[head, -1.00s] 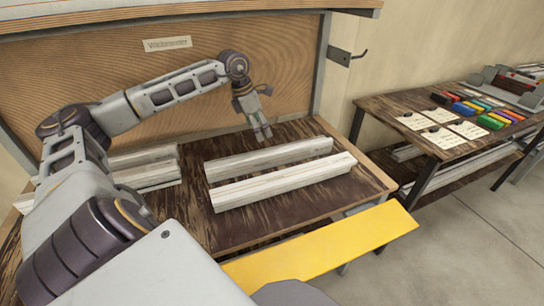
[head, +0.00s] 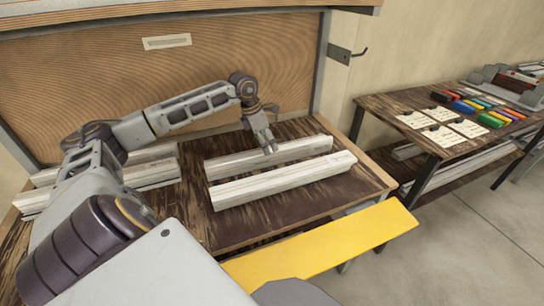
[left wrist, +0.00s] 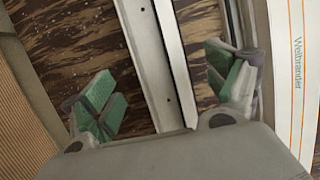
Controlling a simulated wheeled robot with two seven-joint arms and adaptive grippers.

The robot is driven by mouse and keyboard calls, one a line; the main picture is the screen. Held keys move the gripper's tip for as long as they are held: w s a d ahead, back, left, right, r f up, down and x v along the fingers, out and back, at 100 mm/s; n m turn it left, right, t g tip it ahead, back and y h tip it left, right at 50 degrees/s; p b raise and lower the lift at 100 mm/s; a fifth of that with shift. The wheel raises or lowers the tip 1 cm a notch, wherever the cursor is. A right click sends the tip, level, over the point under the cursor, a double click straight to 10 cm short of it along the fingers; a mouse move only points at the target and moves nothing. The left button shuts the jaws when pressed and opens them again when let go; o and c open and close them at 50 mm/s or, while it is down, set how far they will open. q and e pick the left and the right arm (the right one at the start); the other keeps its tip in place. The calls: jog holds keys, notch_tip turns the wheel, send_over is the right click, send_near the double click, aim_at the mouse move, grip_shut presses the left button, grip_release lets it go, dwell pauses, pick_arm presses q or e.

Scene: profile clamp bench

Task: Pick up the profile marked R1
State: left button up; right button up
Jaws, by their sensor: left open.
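Two pale, long profiles lie roughly parallel on the right half of the dark wooden bench: a rear one (head: 225,167) and a front one (head: 285,181). I cannot read an R1 mark on either. My left gripper (head: 268,147) is over the rear profile, right of its middle. In the left wrist view the gripper (left wrist: 160,85) is open, its green-padded fingers on either side of a pale profile (left wrist: 150,60) with small dark holes. The pads look apart from it. My right gripper is not in view.
More pale profiles (head: 150,172) lie at the bench's left, partly behind my arm. A yellow board (head: 320,243) juts from the front edge. A side table (head: 375,108) at right holds cards and coloured blocks. A wooden back panel (head: 60,90) stands behind the bench.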

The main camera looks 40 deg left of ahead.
pick_arm(q)
jog(key=shift+w+d+f, duration=0.1)
jog(key=shift+w+f, duration=0.05)
jog(key=shift+f, duration=0.35)
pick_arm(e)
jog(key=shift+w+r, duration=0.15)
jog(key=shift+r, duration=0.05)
pick_arm(q)
jog(key=shift+f, duration=0.1)
jog(key=shift+x, duration=0.8)
jog(key=x, duration=0.2)
jog(key=shift+w+f, duration=0.15)
jog(key=shift+f, duration=0.1)
jog(key=shift+w+d+f, duration=0.1)
jog(key=shift+w+f, duration=0.05)
jog(key=shift+f, duration=0.3)
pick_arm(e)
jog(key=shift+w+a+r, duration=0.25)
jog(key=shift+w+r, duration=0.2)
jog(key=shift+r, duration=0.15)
pick_arm(q)
jog(key=shift+c, duration=0.3)
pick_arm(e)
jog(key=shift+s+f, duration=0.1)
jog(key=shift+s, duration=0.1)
pick_arm(q)
jog(key=shift+r, duration=0.1)
jog(key=c, duration=1.5)
